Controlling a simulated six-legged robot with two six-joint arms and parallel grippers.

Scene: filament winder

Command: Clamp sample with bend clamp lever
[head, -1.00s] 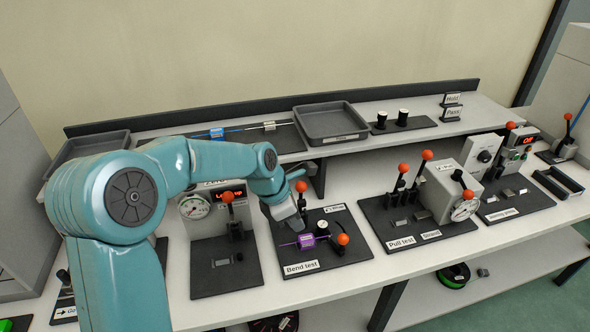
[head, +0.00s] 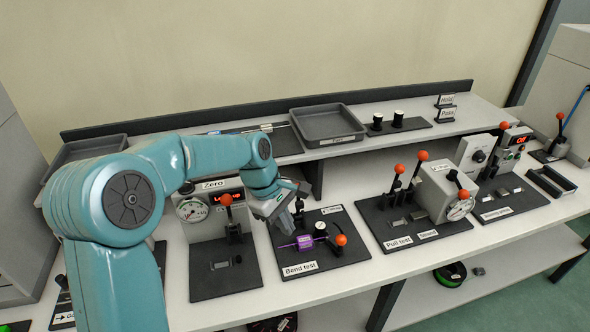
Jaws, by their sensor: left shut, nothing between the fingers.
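The bend test board (head: 322,262) is a dark plate on the bench, labelled "Bend test". A purple sample piece (head: 304,242) sits on its front part, with a thin purple strip running to the left. A lever with a red ball knob (head: 340,240) stands at its front right, beside a small round dial (head: 320,225). My left gripper (head: 297,218) is shut and empty over the back left of this board, behind the sample. It hides that part of the board, and no red knob shows there. My right gripper is not in view.
To the left stands a gauge station with a red-knobbed lever (head: 226,200) on its own plate. To the right is the pull test board (head: 412,238) with several levers. A grey tray (head: 328,138) and two dark cylinders sit on the back shelf.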

